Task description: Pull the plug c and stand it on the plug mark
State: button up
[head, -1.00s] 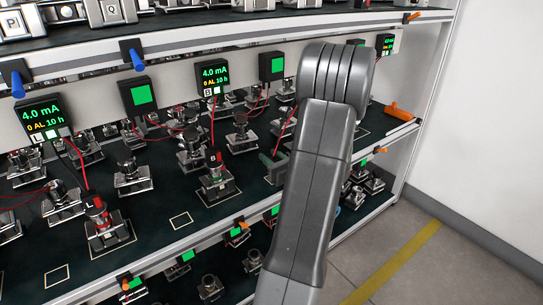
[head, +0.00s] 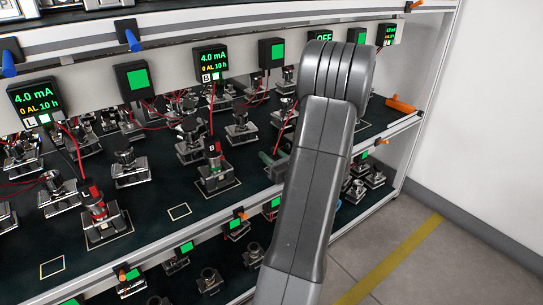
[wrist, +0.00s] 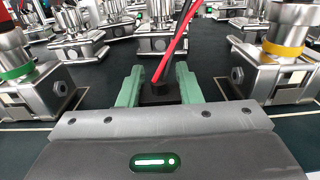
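Plug c appears to be the black plug (wrist: 159,93) between my green fingertips in the wrist view; red and black wires cross in front of it. My gripper (wrist: 158,82) looks shut on its sides. No letter is readable on it, and I cannot tell whether it is clear of its socket. In the head view my arm hides the plug and most of my gripper; part of a green finger (head: 268,160) shows. Small outlined squares lie on the dark mat, one in front of plug B (head: 180,211) and one at lower left (head: 52,267); which is the plug mark is not readable.
Plug B (head: 213,148) and plug L (head: 91,192) stand in metal fixtures with red wires. A display reading OFF (head: 321,38) shows above my arm. Metal fixtures with green (wrist: 14,70) and yellow (wrist: 285,50) bands flank my gripper. An orange handle (head: 400,104) lies right.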

jog(key=o, duration=0.5)
jog(key=shift+o, duration=0.2)
jog(key=p+v, duration=0.3)
jog(key=v, duration=1.1)
jog(key=shift+w, duration=0.1)
jog(key=b+x, duration=0.3)
jog(key=x, duration=1.1)
jog(key=shift+r, duration=0.2)
